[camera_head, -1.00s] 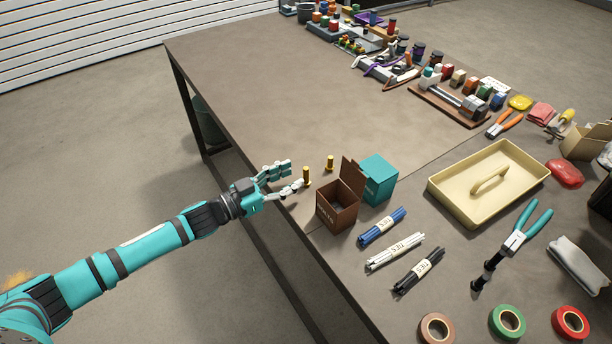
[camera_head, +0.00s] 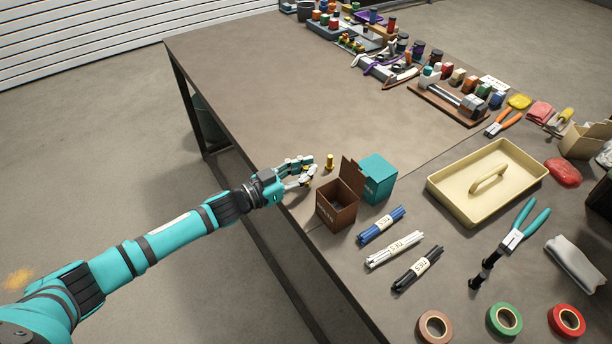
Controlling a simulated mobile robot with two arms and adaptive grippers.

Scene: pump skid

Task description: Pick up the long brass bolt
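My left gripper (camera_head: 309,169) is at the near left edge of the table, left of the open brown box. Its fingers curve around the spot of one brass bolt. Only a small bit of brass (camera_head: 306,169) shows between the fingers, and the rest of that bolt is hidden. I cannot tell whether the fingers press on it. A second brass bolt (camera_head: 330,162) stands upright on the table just right of the fingers, apart from them. My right gripper is not in view.
The open brown box (camera_head: 337,211) and a teal box (camera_head: 379,177) stand close to the right of the gripper. Cable-tie bundles (camera_head: 394,249), a cream tray (camera_head: 455,192), pliers (camera_head: 513,240) and tape rolls (camera_head: 505,320) lie farther right. The tabletop (camera_head: 270,100) behind is clear.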

